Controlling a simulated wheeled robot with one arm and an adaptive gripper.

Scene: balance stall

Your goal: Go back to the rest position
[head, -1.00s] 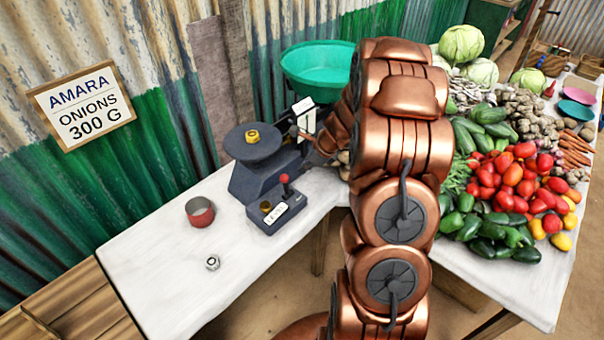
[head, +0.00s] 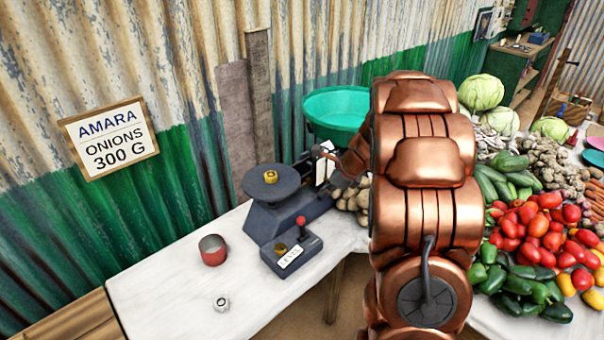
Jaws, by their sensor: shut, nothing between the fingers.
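My copper arm (head: 425,190) rises through the right middle of the head view. My gripper (head: 326,152) shows small and partly hidden at the arm's left side, close to the white card behind the scale. It looks shut with nothing in it. The dark scale (head: 275,210) stands on the white table, with a brass weight (head: 270,177) on its round plate. In front of the plate is a box with a red-knobbed lever (head: 300,222), a brass piece (head: 281,248) and a "LEVEL" label.
A red tin (head: 213,250) and a small metal weight (head: 221,304) stand on the white table (head: 160,290). A green basin (head: 337,110) and potatoes (head: 352,200) are behind the scale. Vegetables (head: 525,235) fill the right side. A sign (head: 108,138) reads "AMARA ONIONS 300 G".

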